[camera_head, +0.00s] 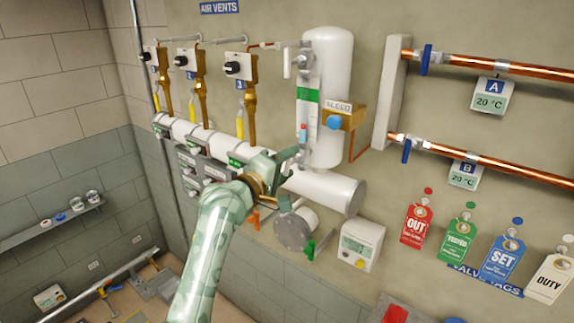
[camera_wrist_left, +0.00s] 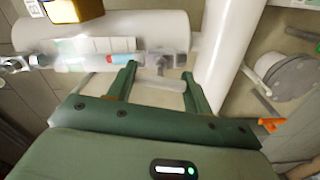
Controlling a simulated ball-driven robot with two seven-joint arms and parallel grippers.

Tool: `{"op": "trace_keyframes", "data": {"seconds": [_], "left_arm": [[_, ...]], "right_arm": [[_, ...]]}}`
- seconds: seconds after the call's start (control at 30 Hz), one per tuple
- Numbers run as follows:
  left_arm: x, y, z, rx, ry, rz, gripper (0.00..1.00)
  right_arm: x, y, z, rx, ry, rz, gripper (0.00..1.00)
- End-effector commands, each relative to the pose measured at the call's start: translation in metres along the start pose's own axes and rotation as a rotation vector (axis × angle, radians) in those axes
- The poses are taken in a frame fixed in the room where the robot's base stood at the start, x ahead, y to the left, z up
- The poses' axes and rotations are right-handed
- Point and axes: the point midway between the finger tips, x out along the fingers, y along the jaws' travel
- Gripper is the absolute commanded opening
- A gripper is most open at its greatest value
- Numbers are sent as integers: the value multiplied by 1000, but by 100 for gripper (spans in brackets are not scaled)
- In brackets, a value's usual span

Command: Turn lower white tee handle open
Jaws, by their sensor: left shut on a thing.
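The lower white tee handle (camera_wrist_left: 160,84) sits below the small metal valve (camera_wrist_left: 166,61) at the bottom of the sight glass. It lies between the two fingers of my left gripper (camera_wrist_left: 158,73), which is shut on it. In the head view my left gripper (camera_head: 297,158) reaches up to the foot of the sight glass (camera_head: 307,112) and mostly hides the lower handle. The upper white tee handle (camera_head: 287,62) stands upright at the top of the glass, clear of the gripper. My right gripper is not in view.
A white cylinder (camera_head: 330,60) stands behind the sight glass, with a brass bleed block (camera_head: 347,118) beside it. A thick white pipe (camera_head: 325,187) runs below my gripper. An orange lever (camera_head: 255,220) and a green lever (camera_head: 309,249) hang nearby. Copper pipes run at right.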

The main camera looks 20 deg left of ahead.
Motion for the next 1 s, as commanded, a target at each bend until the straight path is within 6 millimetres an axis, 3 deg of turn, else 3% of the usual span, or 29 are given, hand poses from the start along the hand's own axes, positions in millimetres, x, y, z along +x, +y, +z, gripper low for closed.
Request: {"op": "trace_keyframes", "data": {"seconds": [0.4, 1.0], "left_arm": [[0, -1, 0, -205, 0, -1, 28], [0, -2, 0, -241, 0, -1, 28]], "right_arm": [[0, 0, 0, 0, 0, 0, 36], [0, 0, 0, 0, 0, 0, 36]]}}
